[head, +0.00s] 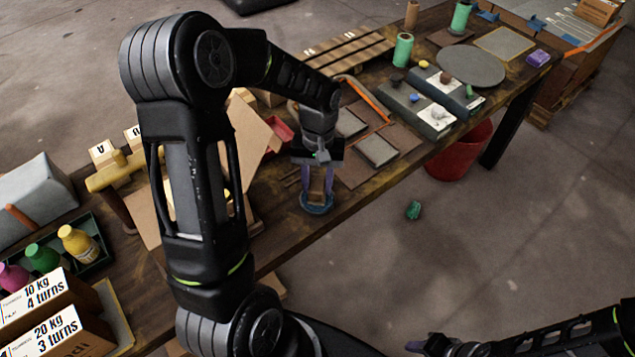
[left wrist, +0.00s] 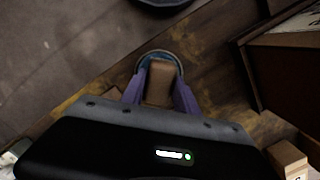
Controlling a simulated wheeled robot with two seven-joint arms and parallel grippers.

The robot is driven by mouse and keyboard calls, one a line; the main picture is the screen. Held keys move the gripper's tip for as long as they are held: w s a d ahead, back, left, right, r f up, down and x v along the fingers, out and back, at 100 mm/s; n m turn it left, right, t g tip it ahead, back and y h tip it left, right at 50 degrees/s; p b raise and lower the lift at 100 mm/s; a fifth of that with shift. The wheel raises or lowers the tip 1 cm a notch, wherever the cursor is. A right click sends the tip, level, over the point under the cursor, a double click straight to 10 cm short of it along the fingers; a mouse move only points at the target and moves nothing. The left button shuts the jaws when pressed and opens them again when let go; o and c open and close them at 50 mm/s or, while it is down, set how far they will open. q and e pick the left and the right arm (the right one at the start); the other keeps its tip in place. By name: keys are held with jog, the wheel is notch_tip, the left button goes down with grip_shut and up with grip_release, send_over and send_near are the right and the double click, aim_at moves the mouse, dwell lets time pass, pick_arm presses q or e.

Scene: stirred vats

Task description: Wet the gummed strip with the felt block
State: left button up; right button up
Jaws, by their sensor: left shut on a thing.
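My left gripper (head: 317,186) is shut on a small brown block, the felt block (head: 317,182). The block points down at a round blue dish (head: 318,209) near the table's front edge. In the left wrist view the block (left wrist: 160,82) stands between the two purple fingers (left wrist: 159,92), with the dish rim (left wrist: 157,55) around its far end. I cannot tell whether it touches the dish's bottom. I cannot make out the gummed strip for certain. My right gripper (head: 418,346) shows only partly at the bottom edge, away from the table; its jaws are unclear.
A tan board (head: 252,130) leans left of the gripper, with a red tray (head: 281,133) behind it. Grey pads (head: 376,150) lie to the right on the wooden table. Bottles and weight boxes (head: 62,325) stand at the left. A red bucket (head: 462,152) is on the floor.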

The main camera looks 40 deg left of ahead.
aim_at(317, 186)
pick_arm(q)
jog(key=shift+r+p, duration=1.8)
jog(key=shift+r, duration=1.05)
jog(key=shift+w+a+r+m, duration=0.2)
jog(key=shift+w+r+m, duration=0.35)
jog(key=shift+r, duration=0.4)
jog(key=w+d+r+m, duration=0.2)
jog(key=w+d, duration=0.2)
jog(key=d, duration=0.2)
jog(key=w+d+r+m, duration=0.2)
jog(key=w+d, duration=0.3)
jog(key=d, duration=0.1)
jog(key=shift+w+d+r+y, duration=0.2)
jog(key=shift+d+r+y, duration=0.1)
jog(key=shift+d+r, duration=0.1)
jog(key=shift+m, duration=0.25)
